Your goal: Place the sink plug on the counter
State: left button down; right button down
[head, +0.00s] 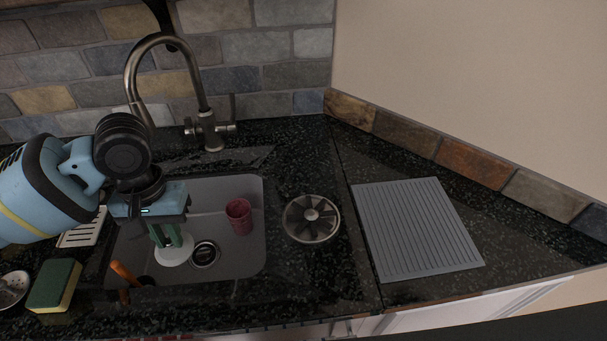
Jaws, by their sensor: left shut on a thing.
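My left gripper (172,240) points down into the grey sink basin (245,200). Its green fingers are shut on a white round disc, which looks like the sink plug (175,254). The disc is at the fingertips, just left of the dark drain (205,254). I cannot tell whether it touches the basin floor. The fingers hide part of its top. The black speckled counter (290,275) surrounds the sink. My right gripper is not in view.
A red cup (239,216) is in the sink, with an orange-handled tool (124,273) at its front left. A round metal finned piece (312,219) and a grey ribbed mat (416,228) lie to the right. A sponge (54,285) is at left. The faucet (204,110) rises behind.

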aim_at(305, 185)
jog(key=l, duration=1.55)
